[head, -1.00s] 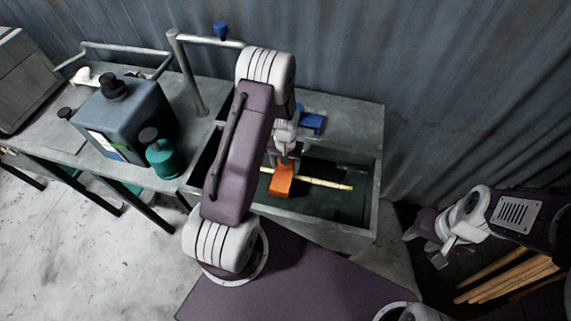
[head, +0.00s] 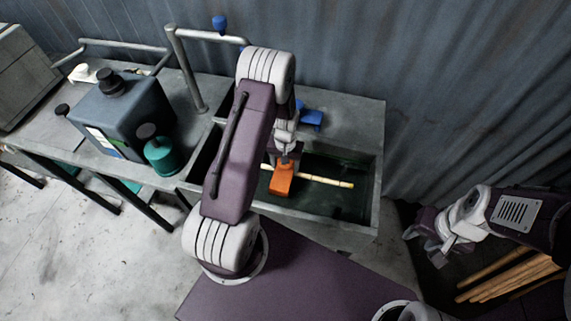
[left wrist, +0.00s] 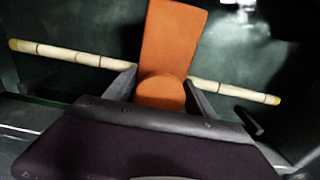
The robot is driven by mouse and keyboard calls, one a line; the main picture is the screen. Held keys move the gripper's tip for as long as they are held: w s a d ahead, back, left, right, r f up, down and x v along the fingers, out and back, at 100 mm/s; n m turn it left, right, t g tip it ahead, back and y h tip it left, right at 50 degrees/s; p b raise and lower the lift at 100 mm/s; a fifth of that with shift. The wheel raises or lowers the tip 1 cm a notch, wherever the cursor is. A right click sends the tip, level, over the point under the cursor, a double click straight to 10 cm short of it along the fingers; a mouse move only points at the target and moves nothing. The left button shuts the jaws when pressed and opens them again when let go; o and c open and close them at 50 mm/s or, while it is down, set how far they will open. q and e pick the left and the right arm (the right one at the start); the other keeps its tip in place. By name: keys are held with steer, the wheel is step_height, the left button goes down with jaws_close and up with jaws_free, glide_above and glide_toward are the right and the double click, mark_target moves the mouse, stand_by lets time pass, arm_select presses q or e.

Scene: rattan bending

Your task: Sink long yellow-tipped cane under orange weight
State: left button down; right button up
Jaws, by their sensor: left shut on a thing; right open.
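The orange weight (head: 282,180) is in the dark basin of the sink. My left gripper (head: 287,158) is shut on it from above. In the left wrist view the weight (left wrist: 170,50) stands between the two fingers (left wrist: 160,88). The long cane (head: 325,180) with yellow tips runs crosswise beneath the weight. In the left wrist view the cane (left wrist: 75,55) shows on both sides of the weight, its middle hidden. Whether the weight presses on the cane cannot be told. My right gripper (head: 430,248) is open and empty, off to the right of the sink.
The sink's rim (head: 375,205) surrounds the basin. A blue-grey canister (head: 125,115) and a teal bottle (head: 162,157) stand on the counter at left. Several canes (head: 510,277) lie at lower right, near my right arm. A corrugated wall (head: 470,100) closes the back.

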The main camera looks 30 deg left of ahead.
arm_select(q)
steer(key=shift+f+b, duration=2)
steer(key=shift+f, duration=0.65)
steer(key=shift+f, duration=0.1)
steer(key=shift+c, duration=2.2)
jaws_free()
steer(key=shift+o, duration=1)
step_height(320, 180, up, 9)
steer(key=shift+r, duration=0.1)
